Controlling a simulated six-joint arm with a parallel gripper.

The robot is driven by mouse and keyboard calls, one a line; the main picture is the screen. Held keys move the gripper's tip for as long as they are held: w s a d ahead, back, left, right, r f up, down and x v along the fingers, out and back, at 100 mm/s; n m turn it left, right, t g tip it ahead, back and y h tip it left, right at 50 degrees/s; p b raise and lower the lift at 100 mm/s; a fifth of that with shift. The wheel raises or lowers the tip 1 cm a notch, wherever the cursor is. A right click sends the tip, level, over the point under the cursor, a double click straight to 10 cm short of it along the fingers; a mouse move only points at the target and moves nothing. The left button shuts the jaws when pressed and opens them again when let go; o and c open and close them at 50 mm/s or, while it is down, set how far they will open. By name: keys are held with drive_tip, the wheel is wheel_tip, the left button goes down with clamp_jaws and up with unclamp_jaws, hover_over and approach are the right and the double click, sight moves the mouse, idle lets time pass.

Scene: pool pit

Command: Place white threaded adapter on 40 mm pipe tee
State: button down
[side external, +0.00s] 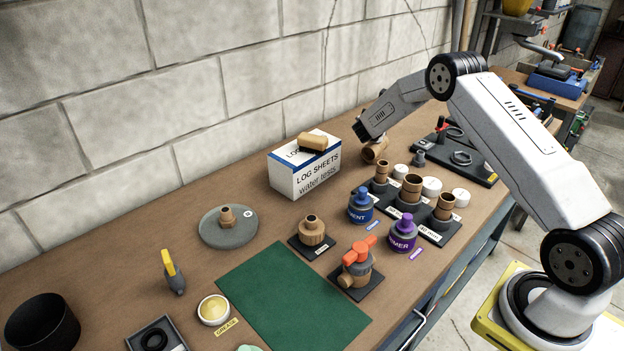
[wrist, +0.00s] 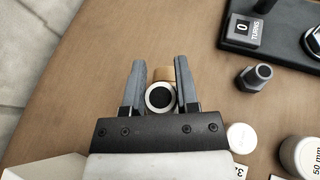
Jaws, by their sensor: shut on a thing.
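My gripper (wrist: 157,72) is shut on a tan fitting with a pale round rim and dark bore (wrist: 162,75), which I take for the threaded adapter, although it looks tan, not white. In the side external view this fitting (side external: 374,150) shows under my gripper (side external: 372,136), close to the bench at the back. Several tan pipe fittings stand upright on black bases to its front right: one at the back (side external: 381,174), one in the middle (side external: 411,187) and one in front (side external: 445,207). I cannot read which is the 40 mm tee.
White caps (side external: 431,187) stand behind the fittings. A blue tin (side external: 361,207) and a purple tin (side external: 403,233) stand in front. A log sheets box (side external: 303,178) with a tan piece on top is to the left. A black tool board (side external: 455,160) lies right. The green mat is clear.

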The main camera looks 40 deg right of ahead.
drive_tip(key=shift+c, duration=1.8)
unclamp_jaws()
drive_tip(key=shift+f, duration=0.1)
drive_tip(key=shift+r, duration=0.2)
drive_tip(key=shift+v, duration=0.9)
drive_tip(key=v, duration=1)
drive_tip(key=shift+a+r, duration=0.1)
